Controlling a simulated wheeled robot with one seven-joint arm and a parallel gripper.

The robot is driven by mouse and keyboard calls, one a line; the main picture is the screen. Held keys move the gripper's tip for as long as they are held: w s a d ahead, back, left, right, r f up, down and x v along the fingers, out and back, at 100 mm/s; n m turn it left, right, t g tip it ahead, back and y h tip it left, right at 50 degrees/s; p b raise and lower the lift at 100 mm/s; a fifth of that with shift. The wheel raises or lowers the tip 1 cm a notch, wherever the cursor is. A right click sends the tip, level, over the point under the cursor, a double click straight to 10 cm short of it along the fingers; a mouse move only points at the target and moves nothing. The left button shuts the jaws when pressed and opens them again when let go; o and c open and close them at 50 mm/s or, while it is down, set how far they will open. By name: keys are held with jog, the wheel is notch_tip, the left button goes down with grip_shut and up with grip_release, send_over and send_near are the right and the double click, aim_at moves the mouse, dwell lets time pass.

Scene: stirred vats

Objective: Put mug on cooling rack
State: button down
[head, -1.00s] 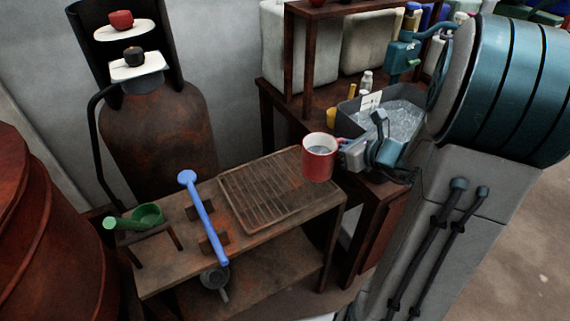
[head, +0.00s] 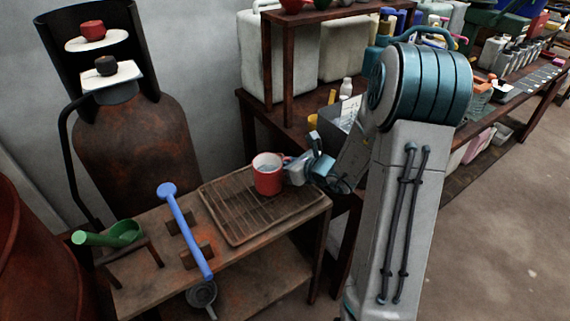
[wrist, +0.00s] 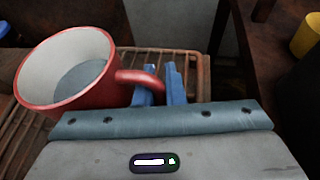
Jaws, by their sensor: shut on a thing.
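A red mug (head: 267,177) with a pale inside and grey-blue contents is upright at the right part of the cooling rack (head: 228,221). The rack is a brown wire grid on the wooden bench. My gripper (head: 290,171) is shut on the mug's handle from the right. In the wrist view the mug (wrist: 72,75) fills the left side, and the blue fingers (wrist: 160,85) close around its red handle. The rack's bars (wrist: 165,62) show behind and below. I cannot tell whether the mug's base touches the rack.
A blue-handled ladle (head: 187,230) lies across wooden rests left of the rack. A green scoop (head: 120,234) is at the bench's left end. A dark shelf with containers (head: 285,70) stands behind. The rack's left part is bare.

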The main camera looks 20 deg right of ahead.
jog(key=c, duration=1.5)
grip_release()
